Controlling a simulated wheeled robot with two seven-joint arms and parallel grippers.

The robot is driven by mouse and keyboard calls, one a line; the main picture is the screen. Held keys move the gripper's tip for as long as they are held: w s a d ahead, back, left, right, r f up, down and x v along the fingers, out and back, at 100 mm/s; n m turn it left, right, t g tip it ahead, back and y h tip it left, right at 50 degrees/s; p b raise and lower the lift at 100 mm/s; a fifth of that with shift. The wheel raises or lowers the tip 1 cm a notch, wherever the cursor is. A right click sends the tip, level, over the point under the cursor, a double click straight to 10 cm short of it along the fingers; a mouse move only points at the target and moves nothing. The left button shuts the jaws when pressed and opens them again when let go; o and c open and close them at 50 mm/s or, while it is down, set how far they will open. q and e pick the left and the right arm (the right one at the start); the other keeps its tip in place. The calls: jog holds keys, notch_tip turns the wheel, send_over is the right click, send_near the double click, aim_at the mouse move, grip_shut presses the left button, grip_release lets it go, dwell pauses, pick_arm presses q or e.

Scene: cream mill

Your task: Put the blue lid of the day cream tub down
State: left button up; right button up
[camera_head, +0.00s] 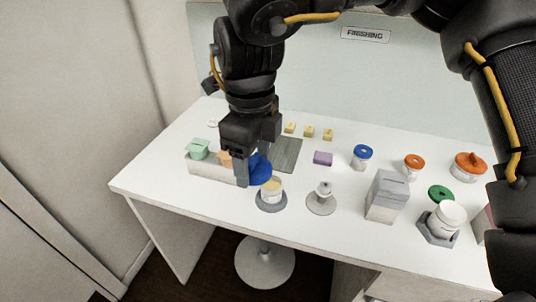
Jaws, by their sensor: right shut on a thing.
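The blue lid (260,168) is a round disc between the fingers of my right gripper (252,165). The gripper points down and is shut on the lid, hiding part of it. The lid is tilted and sits just behind and left of an open white tub (273,190) with pale yellow cream, probably the day cream tub. The tub stands on a round grey base (270,206). Whether the lid touches the tub or the table, I cannot tell. My left gripper is not in view.
A grey board (287,153) lies behind the gripper. A pale tray (210,171) with a green piece (198,148) is left. A grey stand (321,202), a grey box (387,196) and a blue-topped tub (362,157) stand right. The white table (150,180) is bare at front left.

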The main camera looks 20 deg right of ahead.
jog(key=w+d+f+n, duration=0.2)
jog(key=d+n, duration=0.5)
jog(key=n, duration=0.4)
jog(key=w+d+f+n, duration=0.2)
jog(key=d+f+n, duration=0.3)
jog(key=n, duration=0.6)
jog(key=d, duration=0.2)
jog(key=shift+d+f, duration=0.15)
jog(key=shift+d, duration=0.2)
